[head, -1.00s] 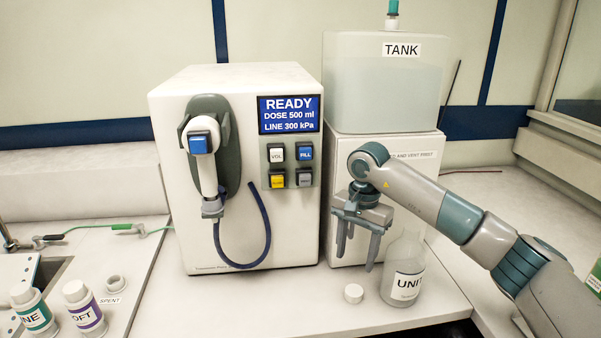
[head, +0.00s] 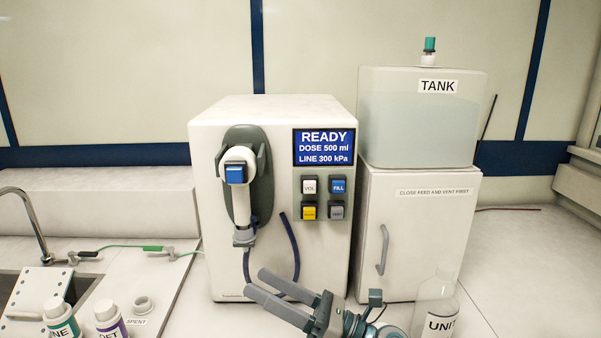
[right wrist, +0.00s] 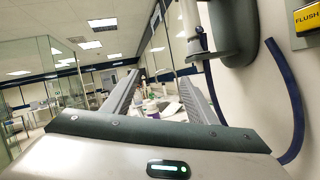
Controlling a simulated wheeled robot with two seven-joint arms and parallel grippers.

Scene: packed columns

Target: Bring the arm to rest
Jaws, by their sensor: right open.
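My right gripper (head: 256,281) is low in front of the white dispenser (head: 214,275), its two fingers pointing left and spread apart with nothing between them. In the right wrist view the gripper (right wrist: 159,80) also shows parted fingers, with a clear gap and the distant room beyond. Most of my right arm is out of the head view below. My left gripper is not in view.
The dispenser carries a nozzle (head: 241,195) and a hanging blue hose (head: 292,245) close behind my fingers. A clear bottle (head: 437,295) stands right of my wrist, before the tank cabinet (head: 429,225). Labelled bottles (head: 60,318) and a sink (head: 75,285) are left.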

